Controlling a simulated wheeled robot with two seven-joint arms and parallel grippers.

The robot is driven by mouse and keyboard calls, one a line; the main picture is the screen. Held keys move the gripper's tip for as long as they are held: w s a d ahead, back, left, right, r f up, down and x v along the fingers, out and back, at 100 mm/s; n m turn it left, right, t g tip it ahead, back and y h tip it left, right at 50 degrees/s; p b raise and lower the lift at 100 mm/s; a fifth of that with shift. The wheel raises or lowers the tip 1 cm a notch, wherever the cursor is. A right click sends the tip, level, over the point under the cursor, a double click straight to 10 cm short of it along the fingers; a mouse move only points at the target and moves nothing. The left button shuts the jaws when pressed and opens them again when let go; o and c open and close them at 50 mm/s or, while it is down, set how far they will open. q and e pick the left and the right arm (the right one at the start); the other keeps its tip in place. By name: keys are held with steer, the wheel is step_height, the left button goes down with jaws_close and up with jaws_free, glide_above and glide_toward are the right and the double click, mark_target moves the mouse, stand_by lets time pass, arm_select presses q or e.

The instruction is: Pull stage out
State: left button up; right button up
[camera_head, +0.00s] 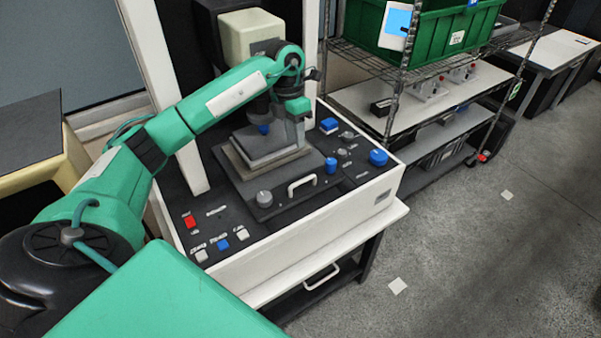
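The machine (270,255) is a white console with a black top, standing on a white table. Its stage (265,148) is a grey stepped plate on a dark base (238,180), below the machine's pale head (250,32). A white bar handle (301,187) sits at the front of that base. My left arm reaches in from the left across the machine. My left gripper (297,122) hangs over the right side of the stage, behind and above the handle, apart from it. Its fingers are small and partly hidden, so their opening is unclear. My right gripper is out of view.
Red, blue and white buttons (222,243) lie at the front left of the console, with blue and grey knobs (378,157) at the right. A wire shelf with a green bin (440,28) stands behind right. Grey floor (470,270) is clear at the right.

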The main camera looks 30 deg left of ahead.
arm_select(q)
steer(key=p, duration=0.4)
glide_above(300, 189)
step_height(300, 189, down, 11)
steer(key=shift+f, duration=0.2)
steer(key=shift+d+f+p, duration=0.1)
steer(key=shift+f+p, duration=0.2)
steer(key=shift+f, duration=0.2)
jaws_close()
